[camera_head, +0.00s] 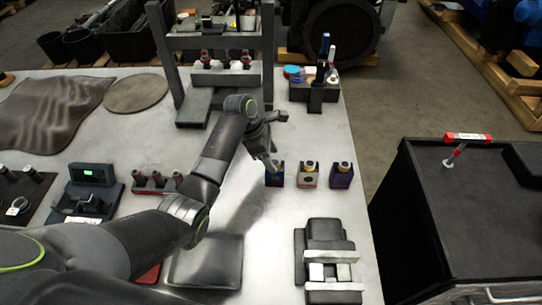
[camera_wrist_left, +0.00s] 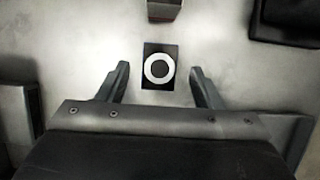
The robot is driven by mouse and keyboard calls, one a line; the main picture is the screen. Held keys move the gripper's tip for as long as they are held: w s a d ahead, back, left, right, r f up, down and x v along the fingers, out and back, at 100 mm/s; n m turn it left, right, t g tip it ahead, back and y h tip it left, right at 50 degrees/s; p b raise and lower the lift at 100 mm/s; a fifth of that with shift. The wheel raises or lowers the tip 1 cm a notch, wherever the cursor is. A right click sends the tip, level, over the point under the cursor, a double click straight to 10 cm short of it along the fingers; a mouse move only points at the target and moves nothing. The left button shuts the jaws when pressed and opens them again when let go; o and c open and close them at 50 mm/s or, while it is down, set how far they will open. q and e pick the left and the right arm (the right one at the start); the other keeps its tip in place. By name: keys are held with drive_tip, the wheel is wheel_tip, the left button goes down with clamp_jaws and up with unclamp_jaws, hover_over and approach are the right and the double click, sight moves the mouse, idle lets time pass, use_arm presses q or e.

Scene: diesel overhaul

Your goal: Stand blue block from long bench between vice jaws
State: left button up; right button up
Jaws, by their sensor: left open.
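A dark blue block (camera_head: 275,180) with a round ring on top stands on the long bench (camera_head: 258,215), at the left end of a short row. My left gripper (camera_head: 271,158) is just above it in the head view. In the left wrist view the open fingers of my left gripper (camera_wrist_left: 161,88) lie either side of the dark block (camera_wrist_left: 147,79), apart from it, with nothing held. The vice (camera_head: 322,230) stands at the bench's near right, with pale jaw bars (camera_head: 334,257) and light pieces between them. My right gripper is not in view.
Bare bench lies between the blocks and vice.

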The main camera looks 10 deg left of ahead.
use_arm(q)
wheel_tip(320, 180, down, 3)
drive_tip(key=b, duration=0.3)
drive_tip(key=shift+r, duration=0.15)
drive_tip(key=shift+f+b, duration=0.25)
drive_tip(key=shift+b, duration=0.15)
drive_tip(key=shift+f, duration=1.15)
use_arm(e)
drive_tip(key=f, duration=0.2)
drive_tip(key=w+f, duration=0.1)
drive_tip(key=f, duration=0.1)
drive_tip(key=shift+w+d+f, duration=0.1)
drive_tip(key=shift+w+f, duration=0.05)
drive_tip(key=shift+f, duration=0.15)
